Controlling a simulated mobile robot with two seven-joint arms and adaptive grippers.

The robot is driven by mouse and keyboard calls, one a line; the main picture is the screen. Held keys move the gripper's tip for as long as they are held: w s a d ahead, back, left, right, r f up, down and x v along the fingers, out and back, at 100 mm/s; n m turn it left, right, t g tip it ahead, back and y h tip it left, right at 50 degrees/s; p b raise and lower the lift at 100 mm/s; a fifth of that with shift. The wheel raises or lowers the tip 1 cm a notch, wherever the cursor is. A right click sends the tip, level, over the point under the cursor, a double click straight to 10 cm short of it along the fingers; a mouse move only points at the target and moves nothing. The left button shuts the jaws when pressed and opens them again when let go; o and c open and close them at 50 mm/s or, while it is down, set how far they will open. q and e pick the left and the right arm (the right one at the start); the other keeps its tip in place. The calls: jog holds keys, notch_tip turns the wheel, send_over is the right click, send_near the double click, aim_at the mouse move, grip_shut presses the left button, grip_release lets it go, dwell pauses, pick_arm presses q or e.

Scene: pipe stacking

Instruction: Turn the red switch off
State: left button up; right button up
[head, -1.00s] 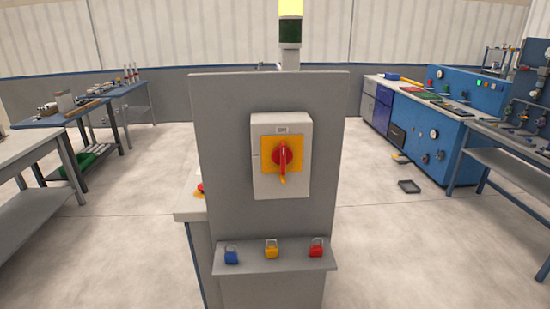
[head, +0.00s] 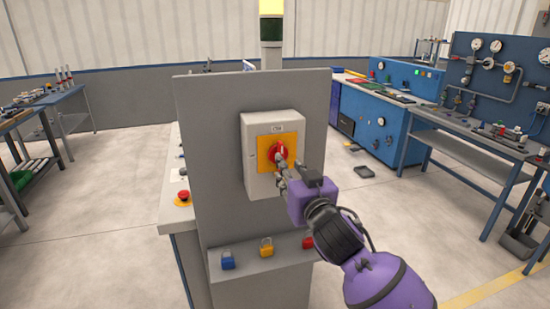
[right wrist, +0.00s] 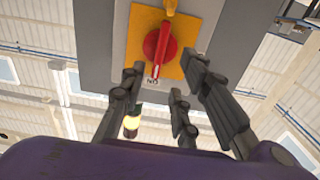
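The red switch (head: 282,154) is a rotary handle on a yellow plate (head: 264,148), on a light grey box (head: 254,186) fixed to a grey upright panel. In the right wrist view, seen upside down, the red switch (right wrist: 164,47) has its white-marked end pointing at the "ON" label. A yellow piece shows at its other end. My right gripper (head: 281,172) is in front of the switch, partly covering its lower part. In the right wrist view its fingers (right wrist: 165,66) are spread, with the handle between them in the picture; contact cannot be told. My left gripper is out of view.
A ledge below the box holds a blue padlock (head: 227,259), a yellow padlock (head: 266,247) and a red padlock (head: 308,242). A red push button (head: 183,196) sits on the bench behind the panel. A workbench with gauges (head: 490,165) stands at right. Open floor lies on both sides.

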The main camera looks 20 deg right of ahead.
jog(key=w, duration=0.6)
jog(key=shift+w+a+r, duration=0.1)
jog(key=shift+w, duration=0.5)
jog(key=shift+c, duration=0.5)
grip_shut()
